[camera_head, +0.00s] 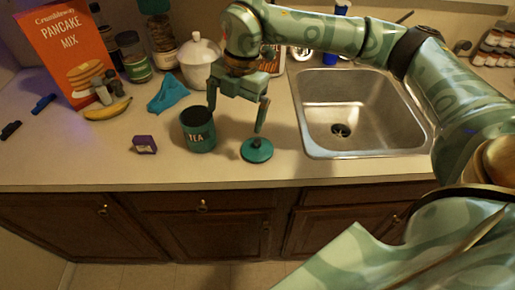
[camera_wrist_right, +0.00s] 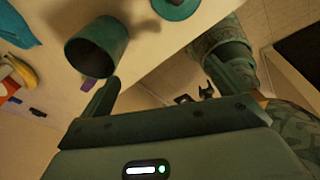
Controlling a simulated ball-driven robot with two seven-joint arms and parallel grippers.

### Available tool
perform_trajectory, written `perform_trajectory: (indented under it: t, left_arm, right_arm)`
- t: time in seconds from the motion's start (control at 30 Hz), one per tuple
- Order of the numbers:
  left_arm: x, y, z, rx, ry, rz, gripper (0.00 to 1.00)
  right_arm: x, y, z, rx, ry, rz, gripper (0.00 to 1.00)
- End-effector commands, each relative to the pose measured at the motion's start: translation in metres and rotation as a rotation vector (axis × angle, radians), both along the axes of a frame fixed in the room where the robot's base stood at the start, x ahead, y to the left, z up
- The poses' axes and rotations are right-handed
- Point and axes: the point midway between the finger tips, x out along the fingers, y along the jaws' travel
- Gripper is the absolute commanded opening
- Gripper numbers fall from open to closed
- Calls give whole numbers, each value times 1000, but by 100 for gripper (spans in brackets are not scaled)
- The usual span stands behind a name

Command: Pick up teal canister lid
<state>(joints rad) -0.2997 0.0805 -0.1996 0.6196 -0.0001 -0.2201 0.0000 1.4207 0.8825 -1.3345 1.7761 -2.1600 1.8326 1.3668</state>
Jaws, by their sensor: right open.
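The teal canister lid (camera_head: 257,151) lies flat on the counter with its knob up, near the front edge, right of the open teal canister (camera_head: 199,137) marked TEA. In the right wrist view the lid (camera_wrist_right: 178,7) is cut off by the top edge, and the canister (camera_wrist_right: 92,52) stands at the upper left. My right gripper (camera_head: 237,107) is open and empty, pointing down above the counter. Its right finger is just above and behind the lid; its left finger is near the canister's rim. My left gripper does not show in the head view.
The steel sink (camera_head: 362,112) is right of the lid. A small purple box (camera_head: 144,145), a teal cloth (camera_head: 168,95) and a banana (camera_head: 107,110) lie to the left. A white lidded jar (camera_head: 199,62) stands behind the gripper. The counter's front strip is clear.

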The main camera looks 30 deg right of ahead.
Motion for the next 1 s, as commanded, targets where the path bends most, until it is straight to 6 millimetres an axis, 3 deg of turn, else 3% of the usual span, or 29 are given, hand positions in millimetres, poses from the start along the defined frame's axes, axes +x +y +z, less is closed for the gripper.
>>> perform_trajectory:
  t: [0.03,0.1,0.2,0.27,0.6,0.87,1.0]
  left_arm:
    - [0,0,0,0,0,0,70]
    - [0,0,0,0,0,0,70]
    - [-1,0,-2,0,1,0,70]
    - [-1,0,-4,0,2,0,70]
    - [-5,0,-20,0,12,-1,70]
    - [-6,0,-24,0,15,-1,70]
    - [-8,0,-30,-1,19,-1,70]
  right_arm:
    - [4,-24,10,-72,8,-95,100]
    - [4,-46,19,-140,24,-196,100]
    - [4,-59,19,-183,37,-264,100]
    - [3,-61,11,-189,41,-271,100]
    - [3,-59,-69,-185,41,-266,100]
    - [2,-59,-93,-184,39,-264,100]
    - [-3,-58,-117,-184,41,-262,100]
